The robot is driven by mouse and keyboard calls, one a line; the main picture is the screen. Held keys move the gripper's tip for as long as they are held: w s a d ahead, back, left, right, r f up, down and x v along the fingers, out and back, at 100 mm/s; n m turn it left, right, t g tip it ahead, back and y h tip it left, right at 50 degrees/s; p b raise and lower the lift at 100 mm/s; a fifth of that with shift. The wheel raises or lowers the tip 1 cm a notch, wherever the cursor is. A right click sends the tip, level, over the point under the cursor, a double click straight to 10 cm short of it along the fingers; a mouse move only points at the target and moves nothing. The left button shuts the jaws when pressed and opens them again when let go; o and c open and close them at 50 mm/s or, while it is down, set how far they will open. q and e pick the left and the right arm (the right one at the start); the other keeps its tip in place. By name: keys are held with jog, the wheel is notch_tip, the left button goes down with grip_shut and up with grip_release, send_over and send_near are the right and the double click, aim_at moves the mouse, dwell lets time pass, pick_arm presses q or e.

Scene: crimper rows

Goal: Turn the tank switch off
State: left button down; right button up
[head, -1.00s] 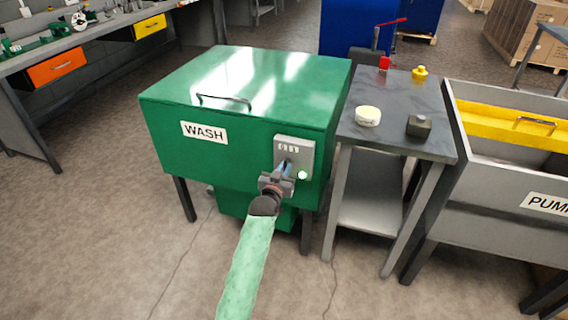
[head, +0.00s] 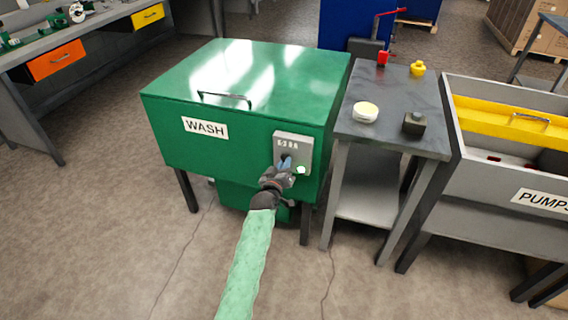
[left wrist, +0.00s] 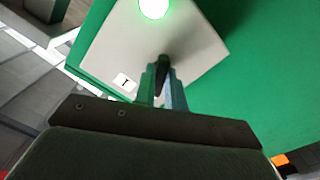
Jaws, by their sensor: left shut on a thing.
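The green wash tank (head: 232,120) has a grey switch box (head: 292,142) on its front right. The box also fills the top middle of the left wrist view (left wrist: 200,35). A green lamp (left wrist: 153,8) on it is lit, and a small label marked "I" (left wrist: 124,82) sits near one corner. My left gripper (head: 285,163) is at the box, its fingers shut on the dark switch handle (left wrist: 162,70). The fingers hide part of the handle, so its exact setting is hard to read. My right gripper is not in view.
A dark-topped side table (head: 390,98) stands right of the tank, with a pale round tin (head: 365,112), a dark block (head: 414,124) and a yellow item (head: 417,68). A grey bin labelled PUMPS (head: 490,190) is further right. The floor in front is clear.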

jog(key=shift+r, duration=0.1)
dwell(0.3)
pick_arm(q)
jog(key=c, duration=1.5)
grip_release()
jog(key=shift+o, duration=0.2)
jog(key=v, duration=0.7)
jog(key=shift+s+a, duration=0.15)
jog(key=shift+s, duration=0.2)
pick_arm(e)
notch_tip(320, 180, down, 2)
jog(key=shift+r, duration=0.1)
